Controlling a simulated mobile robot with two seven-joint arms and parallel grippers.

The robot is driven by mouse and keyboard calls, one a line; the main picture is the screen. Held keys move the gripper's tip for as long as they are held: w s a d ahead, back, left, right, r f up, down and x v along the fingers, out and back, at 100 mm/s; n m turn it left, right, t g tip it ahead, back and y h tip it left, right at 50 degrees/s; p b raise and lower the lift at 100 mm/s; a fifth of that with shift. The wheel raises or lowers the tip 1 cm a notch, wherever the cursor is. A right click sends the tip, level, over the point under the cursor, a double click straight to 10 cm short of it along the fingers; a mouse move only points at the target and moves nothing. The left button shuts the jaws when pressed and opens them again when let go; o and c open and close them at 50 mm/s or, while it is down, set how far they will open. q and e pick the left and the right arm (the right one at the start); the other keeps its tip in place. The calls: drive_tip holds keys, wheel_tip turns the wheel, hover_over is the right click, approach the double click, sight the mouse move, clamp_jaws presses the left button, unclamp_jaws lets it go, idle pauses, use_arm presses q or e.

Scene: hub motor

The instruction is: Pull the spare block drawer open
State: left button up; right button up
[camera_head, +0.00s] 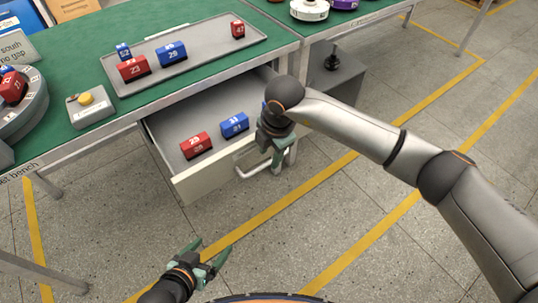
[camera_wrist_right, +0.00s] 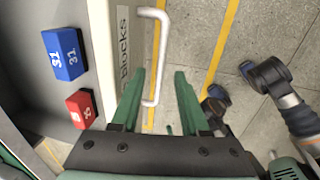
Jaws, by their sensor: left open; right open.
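The spare block drawer (camera_head: 186,187) stands pulled out from under the green workbench, its inside showing. A red block (camera_head: 196,146) and a blue block (camera_head: 234,125) lie in it; a bit of blue shows beside my right arm. The white bar handle (camera_head: 250,172) is on the drawer front, labelled "blocks" in the right wrist view. My right gripper (camera_head: 282,160) is at the handle's right part. In the wrist view its open fingers are on either side of the handle bar (camera_wrist_right: 159,60), with gaps. My left gripper (camera_head: 211,249) is open and empty, low above the floor.
A grey tray (camera_head: 195,66) with several red and blue blocks lies on the bench. A yellow button box (camera_head: 92,107) and a round fixture (camera_head: 22,110) are at left. A grey cabinet (camera_head: 345,80) stands right of the drawer. The floor in front is clear.

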wheel_tip(320, 180, up, 10)
drive_tip(key=s+d+p, duration=0.1)
drive_tip(key=shift+s, duration=0.25)
